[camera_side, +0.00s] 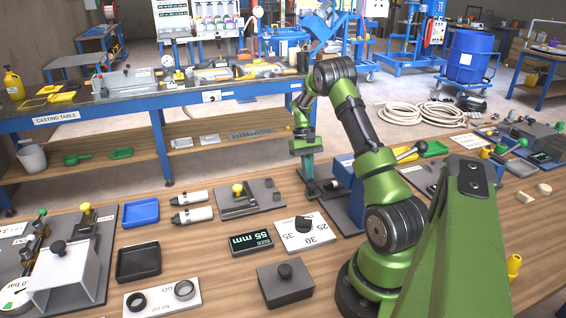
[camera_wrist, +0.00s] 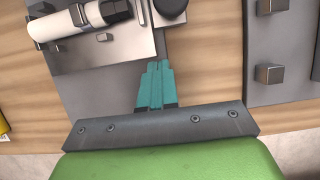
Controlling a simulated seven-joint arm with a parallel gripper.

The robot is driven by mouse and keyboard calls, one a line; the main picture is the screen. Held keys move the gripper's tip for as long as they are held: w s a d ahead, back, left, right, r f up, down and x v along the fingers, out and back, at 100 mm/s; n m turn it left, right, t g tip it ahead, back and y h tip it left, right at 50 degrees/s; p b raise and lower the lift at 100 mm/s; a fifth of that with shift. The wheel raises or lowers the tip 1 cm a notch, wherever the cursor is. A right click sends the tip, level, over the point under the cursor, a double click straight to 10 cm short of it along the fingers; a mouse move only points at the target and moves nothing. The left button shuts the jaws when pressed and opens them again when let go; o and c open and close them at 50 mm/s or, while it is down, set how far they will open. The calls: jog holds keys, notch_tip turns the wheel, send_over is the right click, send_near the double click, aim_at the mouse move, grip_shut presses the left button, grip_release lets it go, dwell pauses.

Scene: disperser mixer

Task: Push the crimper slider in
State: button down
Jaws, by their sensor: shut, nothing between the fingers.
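My gripper (camera_side: 309,172) is shut and empty, its teal fingers pointing down over the bench just left of a blue block on a dark base plate. In the wrist view the closed teal fingertips (camera_wrist: 158,66) lie over the edge of a grey plate. Beyond them is a fixture that may be the crimper, with a pale cylinder (camera_wrist: 75,20) with a dark end and a round black knob (camera_wrist: 171,7) at the top edge of the picture. The fingertips appear apart from the knob. I cannot tell for certain which part is the slider; my arm partly hides the fixture in the side view.
The blue block (camera_side: 347,182) stands close right of my gripper. A dark plate with small grey cubes (camera_wrist: 269,73) lies at right in the wrist view. Bare wood lies between.

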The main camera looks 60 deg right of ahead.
aim_at(317, 190)
jog(key=shift+s+a, duration=1.95)
jog(key=shift+s, duration=0.05)
